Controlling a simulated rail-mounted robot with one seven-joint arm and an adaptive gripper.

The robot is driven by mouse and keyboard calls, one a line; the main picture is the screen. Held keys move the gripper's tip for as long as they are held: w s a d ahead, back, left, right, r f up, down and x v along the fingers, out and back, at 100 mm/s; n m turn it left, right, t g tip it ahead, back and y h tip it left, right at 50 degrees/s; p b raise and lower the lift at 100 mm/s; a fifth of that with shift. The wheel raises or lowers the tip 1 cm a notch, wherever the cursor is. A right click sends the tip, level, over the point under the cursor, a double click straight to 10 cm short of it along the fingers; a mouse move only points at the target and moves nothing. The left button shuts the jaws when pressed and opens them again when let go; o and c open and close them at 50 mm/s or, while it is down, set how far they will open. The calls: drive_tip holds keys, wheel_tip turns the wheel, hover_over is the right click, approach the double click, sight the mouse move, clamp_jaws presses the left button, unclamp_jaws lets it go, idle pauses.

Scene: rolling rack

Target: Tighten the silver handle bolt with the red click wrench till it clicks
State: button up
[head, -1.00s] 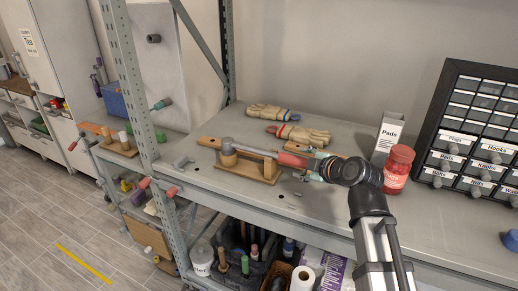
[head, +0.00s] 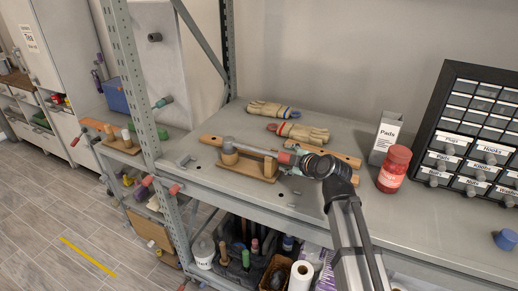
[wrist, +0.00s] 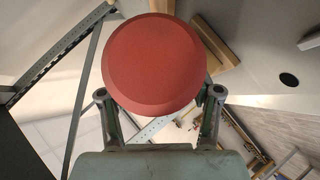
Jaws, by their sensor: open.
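The red-handled click wrench (head: 286,158) lies across a wooden stand (head: 245,185) on the shelf. Its grey head end (head: 229,142) is at the stand's left post. My gripper (head: 301,155) is at the right end of the red handle. In the wrist view the handle's round red end (wrist: 155,65) fills the space beyond my open gripper (wrist: 159,94), with a finger on either side. I cannot tell whether the fingers touch it.
Two work gloves (head: 297,132) lie behind the stand. A wooden piece (head: 340,159) lies behind my gripper. The rack upright (head: 137,90) is at the left.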

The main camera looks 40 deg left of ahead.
clamp_jaws()
drive_tip(key=shift+r, duration=0.25)
